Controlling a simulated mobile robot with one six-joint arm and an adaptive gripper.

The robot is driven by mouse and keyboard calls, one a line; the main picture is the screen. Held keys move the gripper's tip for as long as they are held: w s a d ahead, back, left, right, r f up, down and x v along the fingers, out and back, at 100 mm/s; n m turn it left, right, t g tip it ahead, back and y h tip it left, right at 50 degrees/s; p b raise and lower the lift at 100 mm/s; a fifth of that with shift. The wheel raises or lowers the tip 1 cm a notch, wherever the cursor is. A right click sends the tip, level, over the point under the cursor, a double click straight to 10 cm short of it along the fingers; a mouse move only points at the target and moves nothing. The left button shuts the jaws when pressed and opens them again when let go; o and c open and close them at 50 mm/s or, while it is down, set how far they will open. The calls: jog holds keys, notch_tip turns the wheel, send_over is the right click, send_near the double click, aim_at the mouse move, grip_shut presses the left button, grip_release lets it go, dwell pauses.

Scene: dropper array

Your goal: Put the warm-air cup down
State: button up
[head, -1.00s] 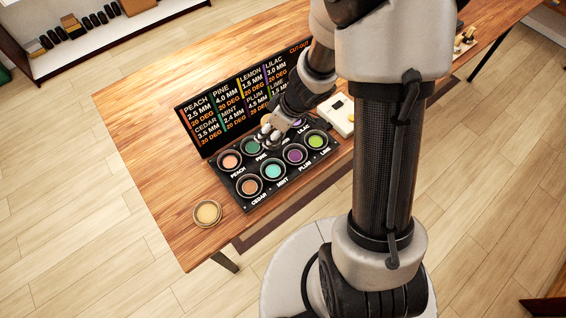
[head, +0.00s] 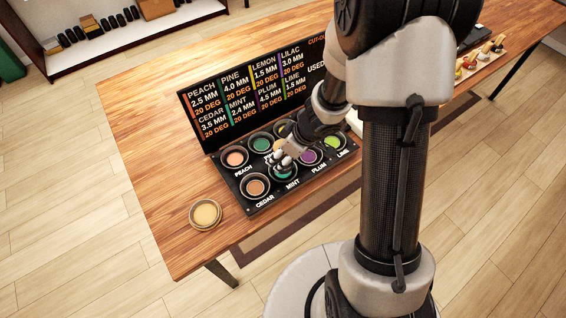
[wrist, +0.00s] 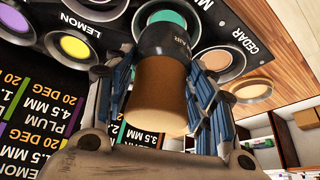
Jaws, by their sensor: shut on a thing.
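The warm-air cup (wrist: 158,88) is a tan, tapering body with a black collar at its far end; small letters like "AIR" show on the collar. My gripper (head: 281,158) is shut around its tan body, with a finger on each side in the wrist view. In the head view my gripper is over the mint well (head: 286,174), and its fingers largely hide the cup. In the wrist view the black collar overlaps the mint well's teal disc (wrist: 166,17). I cannot tell whether the collar touches the well.
The black tray (head: 240,201) has several coloured wells, including cedar (head: 255,187), plum (head: 310,156) and peach (head: 235,157). A lettered board (head: 235,116) stands behind it. A tan round dish (head: 205,214) sits on the table at left.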

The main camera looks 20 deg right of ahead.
jog(key=shift+f+b, duration=0.95)
jog(key=shift+f, duration=0.55)
jog(key=shift+f, duration=0.2)
jog(key=o, duration=1.2)
jog(key=shift+o, duration=0.2)
jog(key=shift+r, duration=0.1)
